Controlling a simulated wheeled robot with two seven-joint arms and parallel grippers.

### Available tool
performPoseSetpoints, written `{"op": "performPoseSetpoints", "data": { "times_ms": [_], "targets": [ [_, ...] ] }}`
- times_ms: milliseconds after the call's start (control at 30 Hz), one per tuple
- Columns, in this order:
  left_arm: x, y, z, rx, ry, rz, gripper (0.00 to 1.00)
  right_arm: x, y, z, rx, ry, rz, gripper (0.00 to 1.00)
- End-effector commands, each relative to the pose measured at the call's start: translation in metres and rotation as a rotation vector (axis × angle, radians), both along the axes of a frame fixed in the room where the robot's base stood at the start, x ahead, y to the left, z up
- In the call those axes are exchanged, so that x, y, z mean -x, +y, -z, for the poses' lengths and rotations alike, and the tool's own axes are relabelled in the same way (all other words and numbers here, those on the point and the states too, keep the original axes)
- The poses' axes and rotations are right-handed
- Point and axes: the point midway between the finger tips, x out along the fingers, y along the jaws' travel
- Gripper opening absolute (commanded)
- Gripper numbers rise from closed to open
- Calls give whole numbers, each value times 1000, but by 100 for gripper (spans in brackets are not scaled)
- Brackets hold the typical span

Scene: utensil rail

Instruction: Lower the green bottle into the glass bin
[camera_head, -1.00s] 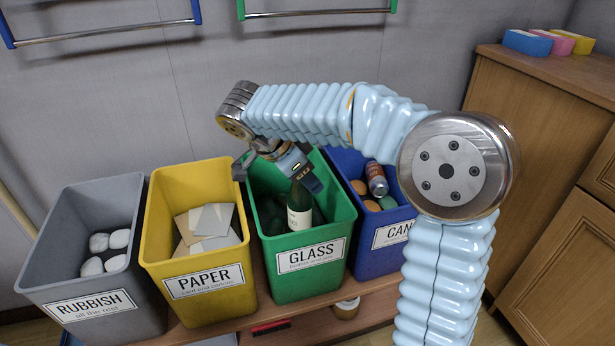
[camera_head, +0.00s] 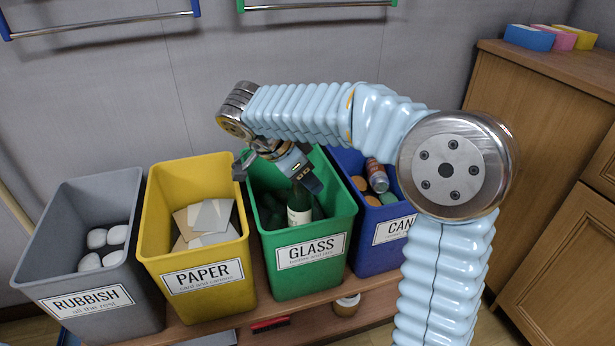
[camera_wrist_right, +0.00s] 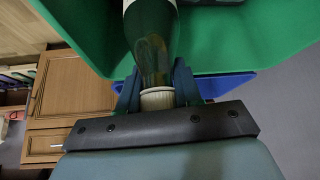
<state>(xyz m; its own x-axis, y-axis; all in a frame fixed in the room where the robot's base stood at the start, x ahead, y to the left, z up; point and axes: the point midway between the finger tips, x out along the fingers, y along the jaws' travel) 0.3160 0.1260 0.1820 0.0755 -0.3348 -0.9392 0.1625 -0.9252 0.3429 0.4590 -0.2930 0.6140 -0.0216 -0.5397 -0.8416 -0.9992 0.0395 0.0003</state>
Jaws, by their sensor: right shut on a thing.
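The green bottle (camera_head: 299,200) with a white label is inside the green glass bin (camera_head: 311,251), below the rim level of its back wall. My right gripper (camera_head: 303,176) is shut on the bottle's neck from above, at the bin's mouth. In the right wrist view the bottle (camera_wrist_right: 152,48) runs from my right gripper (camera_wrist_right: 157,90) into the bin (camera_wrist_right: 245,42), its pale neck end between the two fingers. The bottle's lower end is hidden, so I cannot tell whether it touches the bottom. My left gripper is not in view.
The yellow paper bin (camera_head: 206,294) with cards stands left of the glass bin, and the grey rubbish bin (camera_head: 80,275) further left. The blue can bin (camera_head: 378,258) with cans stands close on the right. A wooden cabinet (camera_head: 540,170) is at the right.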

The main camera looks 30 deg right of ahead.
Motion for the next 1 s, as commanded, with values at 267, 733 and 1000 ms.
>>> {"op": "performPoseSetpoints", "data": {
  "times_ms": [267,733,1000],
  "targets": [
    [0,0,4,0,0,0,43,0,0,5,0,0,0,0],
    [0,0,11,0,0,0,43,0,0,12,0,0,0,0],
    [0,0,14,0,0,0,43,0,0,16,0,0,0,0]
  ]
}}
